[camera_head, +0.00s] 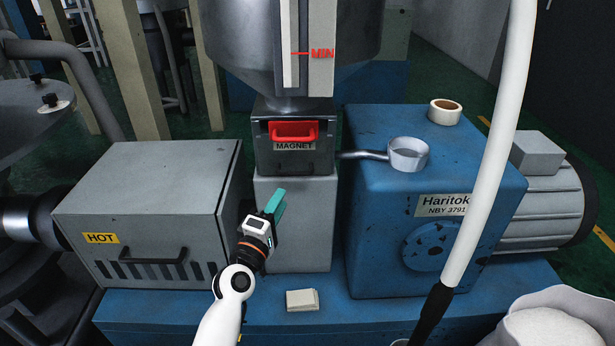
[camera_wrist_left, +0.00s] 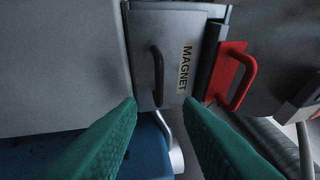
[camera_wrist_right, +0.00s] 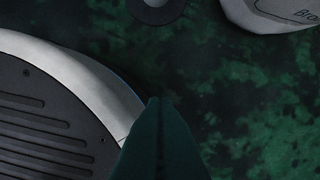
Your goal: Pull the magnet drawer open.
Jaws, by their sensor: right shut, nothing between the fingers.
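The magnet drawer (camera_head: 318,160) is a dark grey box front labelled MAGNET, below the hopper. My left gripper (camera_head: 275,204) is below and in front of the drawer. Its teal fingers (camera_wrist_left: 162,102) are apart and empty, short of the dark handle. My right gripper (camera_wrist_right: 160,99) is shut and empty over the green floor.
A grey box marked HOT (camera_head: 150,180) stands left of the drawer. A blue machine housing (camera_head: 375,230) stands to the right, with a metal ladle (camera_head: 408,156) and tape roll (camera_head: 444,112) on top. A white pipe (camera_head: 493,150) crosses the right side.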

